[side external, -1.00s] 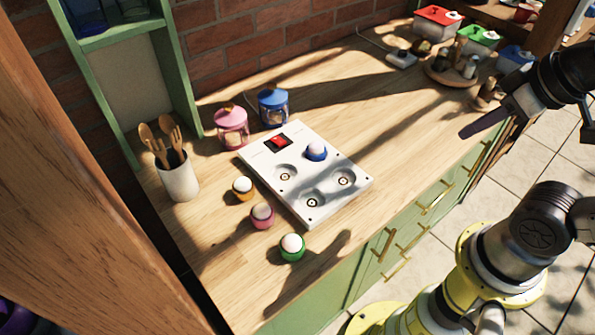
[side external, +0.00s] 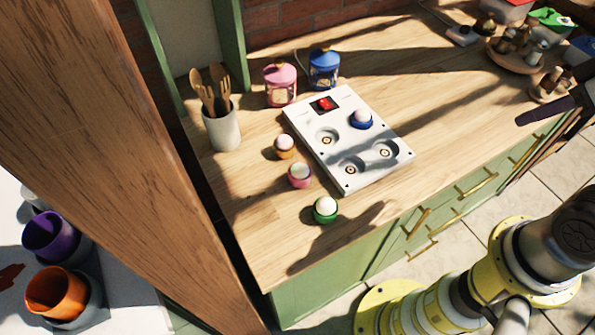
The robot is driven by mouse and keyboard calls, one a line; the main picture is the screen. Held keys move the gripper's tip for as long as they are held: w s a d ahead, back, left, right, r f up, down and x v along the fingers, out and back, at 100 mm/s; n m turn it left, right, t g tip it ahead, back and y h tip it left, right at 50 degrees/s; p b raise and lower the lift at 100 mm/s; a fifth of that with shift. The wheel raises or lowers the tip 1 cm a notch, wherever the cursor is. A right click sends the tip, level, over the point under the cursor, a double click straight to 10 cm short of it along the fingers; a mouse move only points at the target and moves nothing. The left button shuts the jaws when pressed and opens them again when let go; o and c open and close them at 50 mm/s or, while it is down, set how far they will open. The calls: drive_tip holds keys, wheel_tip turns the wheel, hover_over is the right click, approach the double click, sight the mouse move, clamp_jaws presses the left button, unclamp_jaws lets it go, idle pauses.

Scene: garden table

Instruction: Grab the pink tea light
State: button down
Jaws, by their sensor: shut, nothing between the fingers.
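The pink tea light (side external: 300,175), a small pink cup with a pale top, stands upright on the wooden counter just left of the white charging board (side external: 381,186). An orange tea light (side external: 285,147) stands behind it and a green one (side external: 326,209) in front of it. A blue tea light (side external: 361,119) sits in one of the board's round sockets; the other sockets are empty. My gripper (side external: 541,112) is at the right edge, partly cut off, with slim dark fingers shut and empty. It is far to the right of the pink tea light.
A pink lantern (side external: 280,86) and a blue lantern (side external: 324,71) stand behind the board. A utensil crock (side external: 222,127) is at left. Mushroom-like items on a round board (side external: 515,62) stand at back right. A wooden post (side external: 107,130) fills the left foreground.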

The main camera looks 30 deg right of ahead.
drive_tip(key=shift+c, duration=1.6)
unclamp_jaws()
